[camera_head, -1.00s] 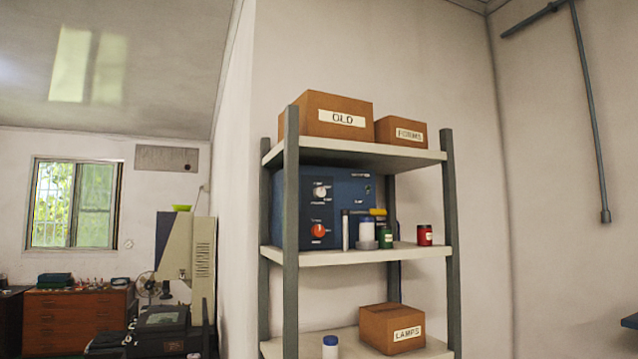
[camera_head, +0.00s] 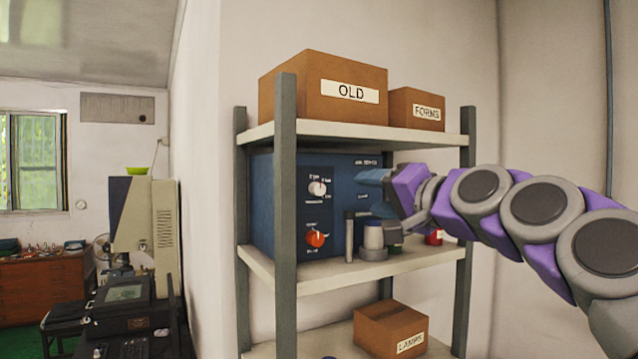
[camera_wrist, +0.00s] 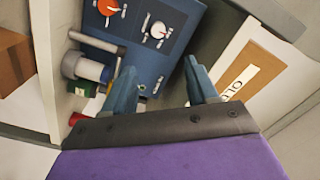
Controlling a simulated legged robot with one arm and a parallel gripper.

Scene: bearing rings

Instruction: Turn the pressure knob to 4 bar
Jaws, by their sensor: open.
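A blue box-shaped device (camera_head: 270,205) stands on the middle shelf. Its dark panel carries a white knob (camera_head: 318,188) above and a red knob (camera_head: 316,238) below. The small lettering is too blurred to read surely, so I cannot tell which is the pressure knob or its setting. In the wrist view, tilted, the white knob (camera_wrist: 158,30) and red knob (camera_wrist: 107,6) both show. My gripper (camera_head: 368,190) is right of the white knob, apart from it. In the wrist view its fingers (camera_wrist: 160,68) are spread and empty, the white knob beyond their tips.
A red can (camera_head: 434,238) is partly behind my arm. The upper shelf (camera_head: 345,131) with boxes is close above; a grey post (camera_head: 285,215) stands at left front.

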